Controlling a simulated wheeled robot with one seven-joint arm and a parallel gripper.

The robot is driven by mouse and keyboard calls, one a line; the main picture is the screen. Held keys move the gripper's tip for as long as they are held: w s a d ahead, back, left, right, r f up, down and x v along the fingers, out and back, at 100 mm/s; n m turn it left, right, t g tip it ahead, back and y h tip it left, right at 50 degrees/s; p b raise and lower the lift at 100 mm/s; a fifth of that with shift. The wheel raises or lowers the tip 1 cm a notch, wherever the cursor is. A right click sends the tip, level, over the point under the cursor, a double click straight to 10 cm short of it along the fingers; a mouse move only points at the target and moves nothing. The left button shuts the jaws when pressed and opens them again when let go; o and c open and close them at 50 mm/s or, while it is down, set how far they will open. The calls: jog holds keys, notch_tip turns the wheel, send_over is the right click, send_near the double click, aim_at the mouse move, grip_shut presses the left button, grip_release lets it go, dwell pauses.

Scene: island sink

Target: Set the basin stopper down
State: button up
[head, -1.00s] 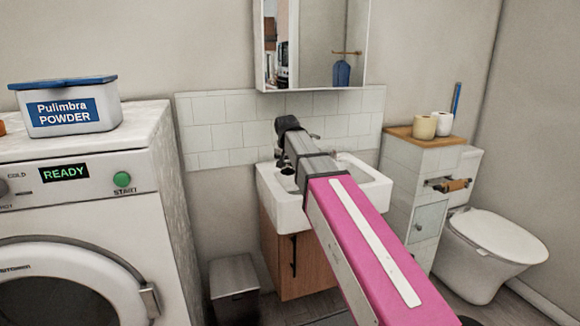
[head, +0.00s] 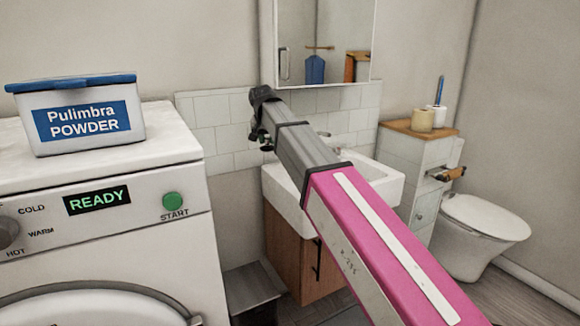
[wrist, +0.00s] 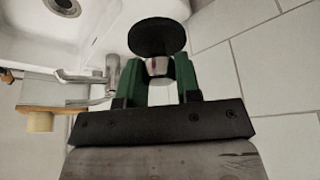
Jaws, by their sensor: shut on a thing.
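The basin stopper (wrist: 158,37) shows in the wrist view as a black disc with a short pale stem. My gripper (wrist: 160,66) has green fingers shut on that stem, and the disc sticks out beyond the fingertips. In the head view my gripper (head: 266,142) hangs in front of the wall tiles, above the left back part of the white basin (head: 279,195). The stopper is too small to make out there. The wrist view shows part of the basin and its drain (wrist: 63,6), apart from the stopper. My arm hides much of the basin in the head view.
The tap (wrist: 110,77) is close to my gripper in the wrist view. A washing machine (head: 105,200) with a powder box (head: 83,125) on top stands left. A grey bin (head: 252,287) is below. A tiled cabinet (head: 415,165) and toilet (head: 483,232) stand right.

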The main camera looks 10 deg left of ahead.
jog(key=w+d+f, duration=0.1)
jog(key=w+f, duration=0.1)
jog(key=w, duration=0.1)
jog(key=w+d+f, duration=0.2)
jog(key=w, duration=0.2)
jog(key=w+d+f, duration=0.1)
jog(key=w+f, duration=0.1)
jog(key=w, duration=0.1)
jog(key=shift+w+d+f, duration=0.15)
jog(key=shift+w+f, duration=0.15)
jog(key=shift+f, duration=0.1)
jog(key=shift+w+f, duration=0.1)
jog(key=shift+f, duration=2)
jog(key=o, duration=0.9)
jog(key=shift+f, duration=0.1)
jog(key=shift+v, duration=3.9)
